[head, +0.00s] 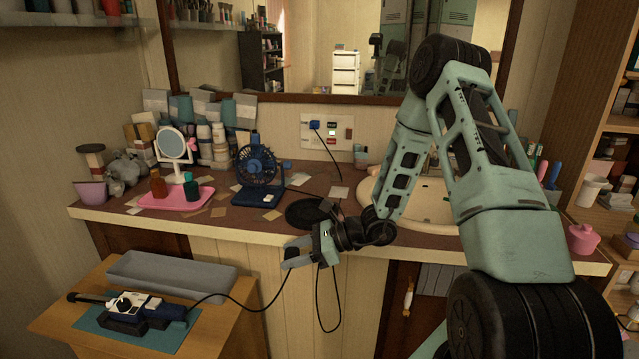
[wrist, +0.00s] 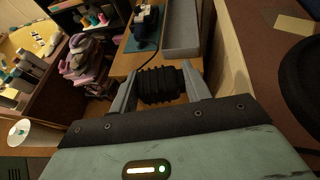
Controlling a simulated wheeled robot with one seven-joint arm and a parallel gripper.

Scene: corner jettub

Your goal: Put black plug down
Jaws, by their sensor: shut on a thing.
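My gripper (head: 292,252) is in front of the counter's front edge, to the right of the small wooden table. In the wrist view my gripper (wrist: 160,80) has its two grey fingers closed on either side of the black plug (wrist: 161,87), a ribbed dark piece. In the head view the plug is mostly hidden by the fingers. A black cord (head: 244,300) runs from the gripper to a white and dark blue device (head: 135,306) on a teal mat (head: 95,322) on the small table. The plug is held in the air, clear of the table.
A grey tray (head: 170,274) lies at the back of the small table (head: 205,325). The counter (head: 250,228) holds a blue fan (head: 257,165), a pink tray (head: 176,198), a round black pad (head: 310,213) and a basin (head: 430,200). A wall outlet panel (head: 326,135) has a blue plug.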

